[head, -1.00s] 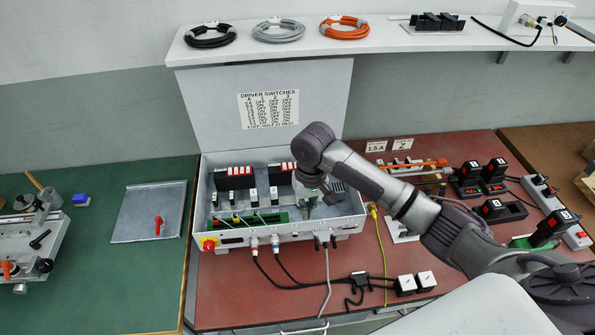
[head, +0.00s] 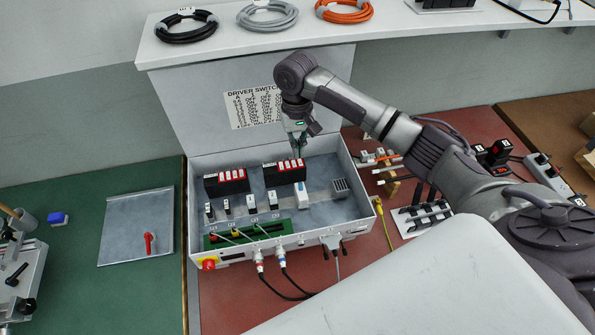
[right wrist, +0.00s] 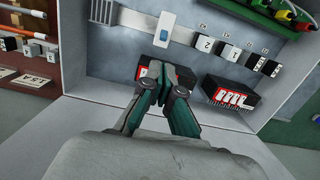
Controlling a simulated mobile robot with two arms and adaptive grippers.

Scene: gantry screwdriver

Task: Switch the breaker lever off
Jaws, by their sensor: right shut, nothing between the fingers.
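The breaker, a white block (head: 300,194) on the rail at the right inside the open grey enclosure (head: 350,186), shows uncovered. In the right wrist view the white breaker (right wrist: 168,22) carries a blue part, seemingly its lever (right wrist: 164,34); I cannot tell its on or off position. My right gripper (head: 299,155) is shut and empty over the back of the enclosure, by the right black module with red and white labels (head: 284,173). In the right wrist view the closed fingertips (right wrist: 162,68) are apart from the breaker. My left gripper is not in view.
Several small numbered switches (head: 250,203) stand left of the breaker, and a grey vented block (head: 341,187) to its right. A green board (head: 242,236) lies along the front. The raised lid (head: 190,110) stands behind. A metal plate (head: 135,225) lies on the green bench.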

